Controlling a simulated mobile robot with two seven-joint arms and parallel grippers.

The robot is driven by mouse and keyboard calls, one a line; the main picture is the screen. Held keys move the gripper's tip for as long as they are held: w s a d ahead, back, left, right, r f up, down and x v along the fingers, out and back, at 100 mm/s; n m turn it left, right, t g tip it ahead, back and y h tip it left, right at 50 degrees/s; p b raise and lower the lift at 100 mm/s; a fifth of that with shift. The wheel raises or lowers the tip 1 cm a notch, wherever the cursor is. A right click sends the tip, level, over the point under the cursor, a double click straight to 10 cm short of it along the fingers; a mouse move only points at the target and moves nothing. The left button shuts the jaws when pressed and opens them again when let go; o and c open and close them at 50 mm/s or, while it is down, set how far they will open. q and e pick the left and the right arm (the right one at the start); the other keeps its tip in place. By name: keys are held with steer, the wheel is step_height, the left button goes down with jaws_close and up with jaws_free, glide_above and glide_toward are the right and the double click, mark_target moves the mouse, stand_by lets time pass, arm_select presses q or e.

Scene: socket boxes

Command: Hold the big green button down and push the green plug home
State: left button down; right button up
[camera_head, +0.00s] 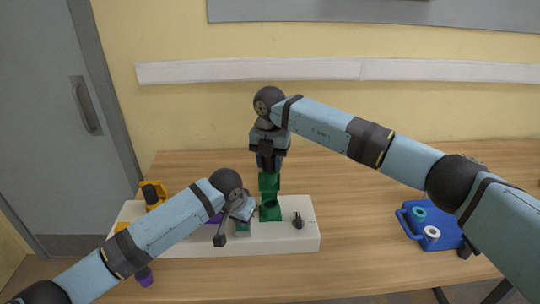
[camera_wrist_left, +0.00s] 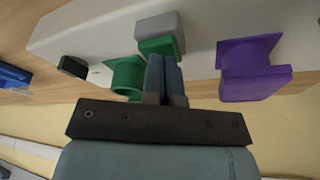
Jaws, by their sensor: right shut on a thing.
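The white box (camera_head: 285,240) stands on the table. A green socket (camera_head: 270,213) is on it; it also shows in the left wrist view (camera_wrist_left: 127,76). My right gripper (camera_head: 268,164) is shut on the green plug (camera_head: 268,184), upright above the socket. The plug's lower end meets the socket's top in the picture; I cannot tell how deep it sits. The green button (camera_wrist_left: 158,46) has a grey base (camera_wrist_left: 160,25) and partly shows in the head view (camera_head: 243,229). My left gripper (camera_wrist_left: 165,62) is shut, its fingertips against or just over the button.
A purple socket (camera_wrist_left: 250,70) sits beside the button, and a black lever (camera_head: 298,220) right of the green socket. A yellow part with a black top (camera_head: 151,194) is at far left. A purple piece (camera_head: 145,277) lies in front. A blue tray (camera_head: 443,236) holds spools at right.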

mark_target(270, 170)
arm_select(q)
steer(key=shift+s+f, duration=0.15)
steer(key=shift+f, duration=0.1)
arm_select(e)
steer(key=shift+f, duration=3.6)
steer(key=shift+f, duration=1.55)
steer(key=o, duration=1.5)
steer(key=shift+r, duration=0.1)
steer(key=shift+r, duration=3.5)
arm_select(q)
steer(key=shift+r, duration=0.15)
